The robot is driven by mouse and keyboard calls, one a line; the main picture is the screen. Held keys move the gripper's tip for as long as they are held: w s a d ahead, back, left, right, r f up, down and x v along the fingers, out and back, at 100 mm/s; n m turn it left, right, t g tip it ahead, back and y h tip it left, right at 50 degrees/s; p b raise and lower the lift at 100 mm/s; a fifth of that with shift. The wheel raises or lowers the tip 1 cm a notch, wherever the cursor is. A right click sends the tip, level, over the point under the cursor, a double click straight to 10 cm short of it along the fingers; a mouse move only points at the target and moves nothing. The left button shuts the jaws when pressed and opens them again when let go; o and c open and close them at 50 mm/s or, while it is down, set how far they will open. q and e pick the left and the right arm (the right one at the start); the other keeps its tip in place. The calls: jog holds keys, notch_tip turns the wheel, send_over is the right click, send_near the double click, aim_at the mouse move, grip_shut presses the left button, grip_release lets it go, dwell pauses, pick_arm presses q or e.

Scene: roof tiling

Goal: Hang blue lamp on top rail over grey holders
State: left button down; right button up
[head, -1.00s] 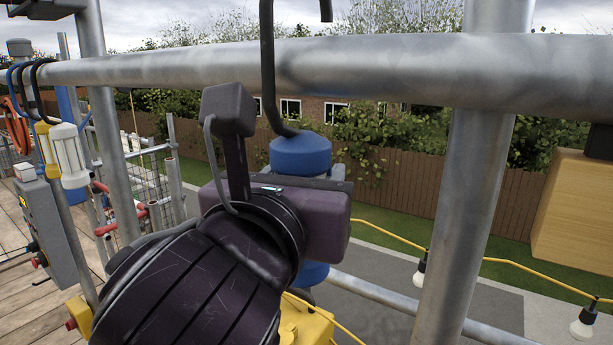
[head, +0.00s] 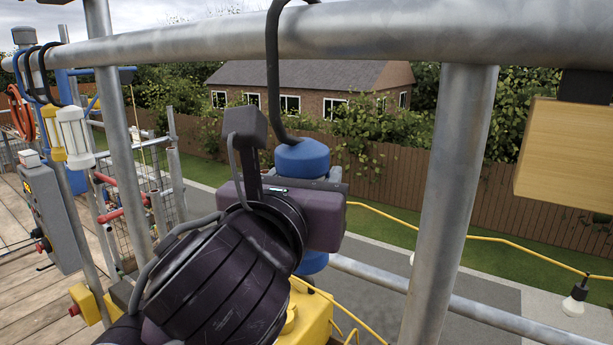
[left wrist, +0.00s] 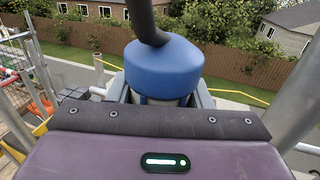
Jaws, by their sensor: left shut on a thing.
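The blue lamp (head: 302,157) has a blue cap and a long black hook. My left gripper (head: 318,187) is shut on the lamp body, just below the cap. In the left wrist view the blue cap (left wrist: 164,68) stands upright between the fingers. The hook stem (head: 273,75) rises in front of the grey metal top rail (head: 400,36). Its bend reaches above the rail at the picture's top edge; whether it touches the rail cannot be told. The lamp's lower part is mostly hidden by my gripper. I cannot make out the grey holders. My right gripper is not in view.
An upright post (head: 450,190) stands right of my gripper. A wooden block (head: 565,160) hangs at the right. A yellow object (head: 312,315) lies below my gripper.

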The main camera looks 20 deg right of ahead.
pick_arm(q)
jog(key=shift+r, duration=0.1)
jog(key=c, duration=0.6)
grip_release()
jog(key=shift+d, duration=0.1)
jog(key=shift+c, duration=0.2)
